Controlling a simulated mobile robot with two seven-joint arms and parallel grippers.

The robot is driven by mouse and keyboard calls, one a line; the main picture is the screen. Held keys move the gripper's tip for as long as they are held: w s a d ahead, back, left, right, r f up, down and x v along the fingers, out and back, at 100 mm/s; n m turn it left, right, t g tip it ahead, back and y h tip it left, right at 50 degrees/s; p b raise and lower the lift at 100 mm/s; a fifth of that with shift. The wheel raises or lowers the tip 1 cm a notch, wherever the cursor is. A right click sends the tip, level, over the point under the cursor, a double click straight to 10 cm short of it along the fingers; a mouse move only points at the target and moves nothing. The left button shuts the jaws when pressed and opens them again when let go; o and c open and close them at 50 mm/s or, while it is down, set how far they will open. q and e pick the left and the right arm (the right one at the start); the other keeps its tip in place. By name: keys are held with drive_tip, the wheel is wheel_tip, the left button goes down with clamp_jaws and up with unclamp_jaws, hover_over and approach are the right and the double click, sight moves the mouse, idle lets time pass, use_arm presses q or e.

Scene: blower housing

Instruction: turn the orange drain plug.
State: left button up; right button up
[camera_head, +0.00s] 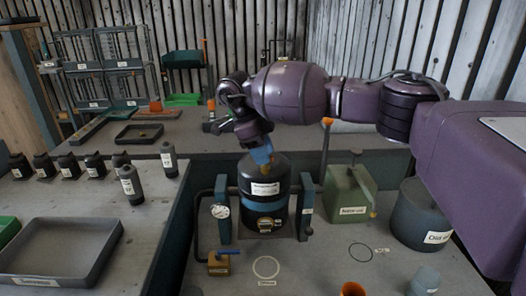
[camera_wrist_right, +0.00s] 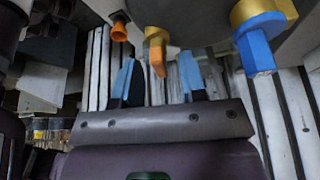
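In the wrist view, a gold fitting with an orange end (camera_wrist_right: 157,55) looks like the orange drain plug. It shows between the two blue fingers of my right gripper (camera_wrist_right: 157,80), which are spread apart. A gap shows on each side of it, and I cannot tell how far beyond the fingertips it is. In the head view my right gripper (camera_head: 261,153) points down at the top of the black cylindrical housing (camera_head: 265,196), which stands between blue-grey posts. The fingers partly overlap there, and contact cannot be made out. My left gripper is not in view.
The wrist view also shows a blue-ended gold fitting (camera_wrist_right: 257,40) and an orange nozzle (camera_wrist_right: 119,28). A pressure gauge (camera_head: 220,211), brass valve (camera_head: 219,266), green can (camera_head: 347,195) and grey drum (camera_head: 418,218) surround the housing. A grey tray (camera_head: 60,252) lies left.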

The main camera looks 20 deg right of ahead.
drive_tip(key=v, duration=1)
drive_tip(key=shift+a+r, duration=0.25)
drive_tip(key=shift+r, duration=0.05)
drive_tip(key=shift+w, duration=0.1)
